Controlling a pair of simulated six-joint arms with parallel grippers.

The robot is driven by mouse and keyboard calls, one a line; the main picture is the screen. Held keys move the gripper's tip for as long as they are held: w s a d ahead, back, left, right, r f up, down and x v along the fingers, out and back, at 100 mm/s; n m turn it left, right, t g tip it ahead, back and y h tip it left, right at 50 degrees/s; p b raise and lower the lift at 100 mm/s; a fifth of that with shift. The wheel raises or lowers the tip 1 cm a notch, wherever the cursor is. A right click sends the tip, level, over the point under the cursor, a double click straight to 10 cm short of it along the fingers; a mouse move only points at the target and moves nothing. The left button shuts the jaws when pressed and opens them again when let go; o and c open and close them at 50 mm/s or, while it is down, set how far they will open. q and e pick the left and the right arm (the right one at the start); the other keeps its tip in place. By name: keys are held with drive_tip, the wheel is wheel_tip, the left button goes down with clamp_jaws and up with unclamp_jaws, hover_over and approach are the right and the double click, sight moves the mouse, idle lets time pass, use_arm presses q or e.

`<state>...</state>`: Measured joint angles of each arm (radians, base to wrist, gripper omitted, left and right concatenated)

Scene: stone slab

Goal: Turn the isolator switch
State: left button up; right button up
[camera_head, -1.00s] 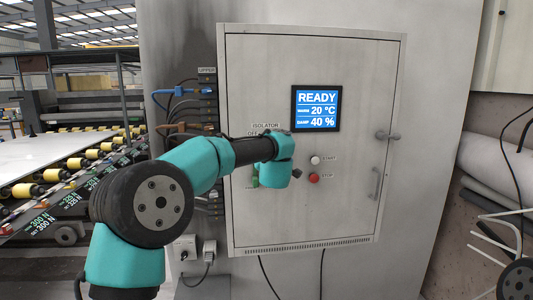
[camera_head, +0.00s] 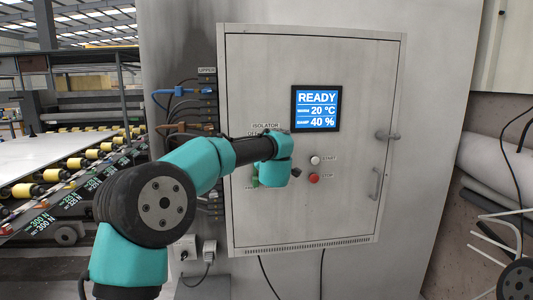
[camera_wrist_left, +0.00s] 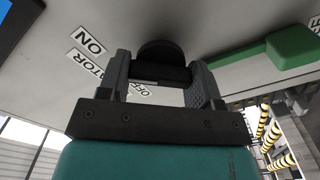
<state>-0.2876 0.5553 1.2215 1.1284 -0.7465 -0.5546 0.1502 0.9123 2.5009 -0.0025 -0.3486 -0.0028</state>
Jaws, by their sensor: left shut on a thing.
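The isolator switch is a black round knob (camera_wrist_left: 160,52) on the grey cabinet front, seen in the left wrist view beside the labels "ON" (camera_wrist_left: 91,40) and "OFF". My left gripper (camera_wrist_left: 162,76) is shut on this knob, with one finger on each side of it. In the head view my left wrist covers the knob. The "ISOLATOR" label (camera_head: 265,126) shows just above the wrist. How far the knob is turned is hard to tell. My right gripper is out of view.
A green handle (camera_wrist_left: 292,48) sits close beside the gripper. The cabinet (camera_head: 340,215) also carries a lit "READY" screen (camera_head: 317,108), a white start button (camera_head: 315,160), a red stop button (camera_head: 314,177) and a door latch (camera_head: 388,135). Cables and sockets line its left side.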

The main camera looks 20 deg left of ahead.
use_arm(q)
drive_tip(key=shift+n, duration=0.5)
drive_tip(key=n, duration=0.2)
drive_tip(key=shift+n, duration=0.4)
drive_tip(key=n, duration=0.4)
drive_tip(key=shift+f+n, duration=0.1)
drive_tip(key=shift+n, duration=0.2)
drive_tip(key=n, duration=0.3)
drive_tip(key=shift+n, duration=0.3)
drive_tip(key=shift+f+n, duration=0.1)
drive_tip(key=shift+n, duration=1.9)
drive_tip(key=o, duration=0.9)
drive_tip(key=shift+s, duration=0.15)
